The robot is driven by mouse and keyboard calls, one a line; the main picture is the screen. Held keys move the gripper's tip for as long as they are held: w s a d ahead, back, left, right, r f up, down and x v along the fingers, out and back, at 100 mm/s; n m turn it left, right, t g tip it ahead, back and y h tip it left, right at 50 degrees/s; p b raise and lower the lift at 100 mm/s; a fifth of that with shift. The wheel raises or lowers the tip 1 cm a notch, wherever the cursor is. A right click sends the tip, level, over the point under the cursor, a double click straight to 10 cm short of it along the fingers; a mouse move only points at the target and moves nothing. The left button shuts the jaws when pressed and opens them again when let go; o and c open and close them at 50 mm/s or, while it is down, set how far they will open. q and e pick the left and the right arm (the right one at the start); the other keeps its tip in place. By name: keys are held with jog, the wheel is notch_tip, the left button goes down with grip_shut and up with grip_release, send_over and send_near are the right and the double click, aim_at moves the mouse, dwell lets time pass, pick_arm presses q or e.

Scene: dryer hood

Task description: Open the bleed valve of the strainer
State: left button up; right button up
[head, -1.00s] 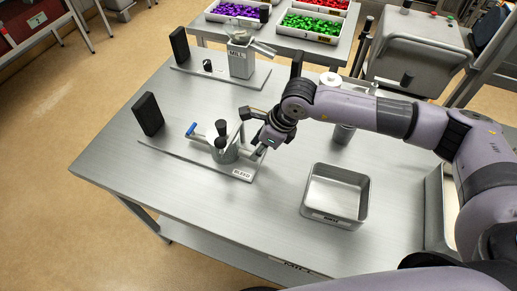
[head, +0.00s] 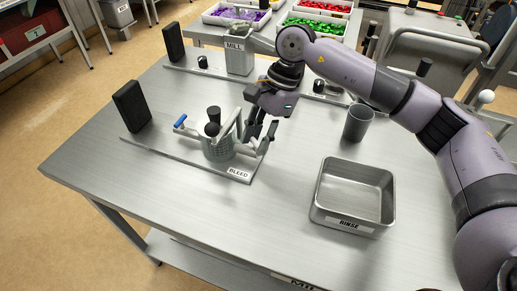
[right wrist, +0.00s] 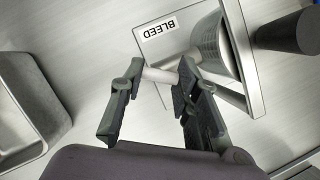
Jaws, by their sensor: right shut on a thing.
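The strainer (head: 217,148), a grey perforated cup with black knobs on top, stands on a flat plate labelled BLEED (head: 238,174). A blue-tipped lever (head: 180,121) sticks out at its left. My right gripper (head: 256,140) points down at the strainer's right side. In the right wrist view my right gripper (right wrist: 158,88) has one finger on each side of a pale rod (right wrist: 160,75) beside the strainer, shut on it. I cannot tell whether this rod is the bleed valve's handle. The strainer (right wrist: 209,48) is partly hidden behind a finger there. My left gripper is not in view.
A metal tray labelled RINSE (head: 349,223) and a grey cup (head: 357,123) stand to the right. A black upright block (head: 131,106) is on the left. A mill (head: 240,60) stands behind. The front of the table is clear.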

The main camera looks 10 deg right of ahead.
jog(key=n+b, duration=0.1)
jog(key=n, duration=0.1)
jog(key=n+g+b, duration=0.1)
jog(key=b, duration=0.1)
jog(key=shift+w+a+f+n+h, duration=0.1)
jog(key=shift+w+f+n+h, duration=0.05)
jog(key=shift+n+h, duration=0.25)
jog(key=shift+n+g+h+b, duration=0.5)
jog(key=shift+n+b, duration=0.6)
jog(key=shift+n, duration=0.4)
jog(key=shift+r, duration=0.2)
jog(key=o, duration=1.2)
jog(key=v, duration=1.2)
jog(key=shift+a, duration=0.1)
jog(key=shift+w, duration=0.1)
